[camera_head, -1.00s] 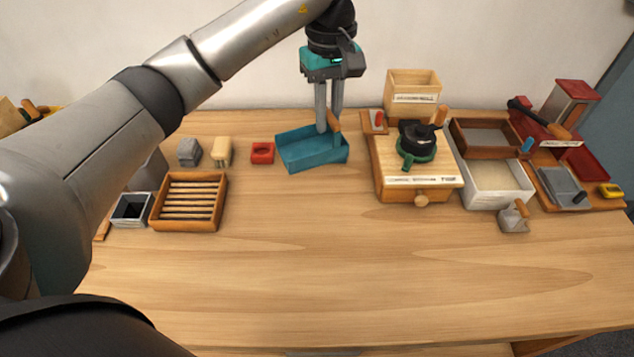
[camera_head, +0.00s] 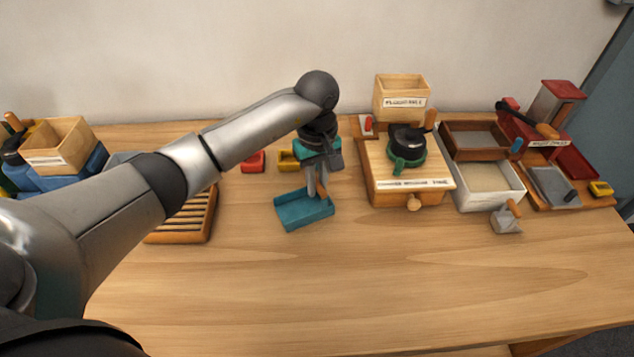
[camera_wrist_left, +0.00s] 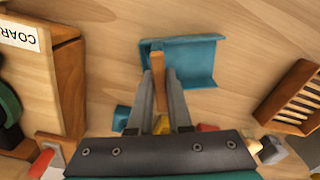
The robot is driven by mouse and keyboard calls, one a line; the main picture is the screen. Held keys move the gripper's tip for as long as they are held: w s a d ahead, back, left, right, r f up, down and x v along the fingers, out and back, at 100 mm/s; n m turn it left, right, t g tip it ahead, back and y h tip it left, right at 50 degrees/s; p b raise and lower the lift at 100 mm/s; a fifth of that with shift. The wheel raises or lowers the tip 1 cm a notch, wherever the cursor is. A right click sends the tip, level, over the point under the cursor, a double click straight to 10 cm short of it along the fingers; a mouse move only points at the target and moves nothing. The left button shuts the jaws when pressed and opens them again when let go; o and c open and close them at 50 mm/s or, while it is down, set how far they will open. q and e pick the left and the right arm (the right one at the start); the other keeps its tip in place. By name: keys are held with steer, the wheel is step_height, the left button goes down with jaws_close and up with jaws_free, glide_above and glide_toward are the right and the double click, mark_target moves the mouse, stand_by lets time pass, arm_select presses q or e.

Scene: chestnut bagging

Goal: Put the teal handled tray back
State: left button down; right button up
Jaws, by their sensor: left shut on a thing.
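The teal tray (camera_head: 290,213) is an open box with a wooden handle (camera_head: 323,191) at its right side. It is left of the wooden grinder box, near the middle of the table. My left gripper (camera_head: 317,189) points down and is shut on the handle. The left wrist view shows the handle (camera_wrist_left: 159,90) between the two fingers (camera_wrist_left: 160,97), with the teal tray (camera_wrist_left: 195,62) beyond them. I cannot tell whether the tray touches the table. My right gripper is not in view.
A small red tray (camera_head: 253,161) and a yellow tray (camera_head: 286,160) lie behind. A slatted wooden rack (camera_head: 183,236) is partly hidden by my left arm. The grinder box (camera_head: 402,200) and white tray (camera_head: 488,198) stand right. The front table is clear.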

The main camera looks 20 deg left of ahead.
arm_select(q)
steer(key=shift+f, duration=0.1)
steer(key=c, duration=0.8)
jaws_free()
steer(key=shift+c, duration=0.2)
step_height(320, 180, up, 12)
steer(key=shift+r+p, duration=0.2)
steer(key=shift+p, duration=0.1)
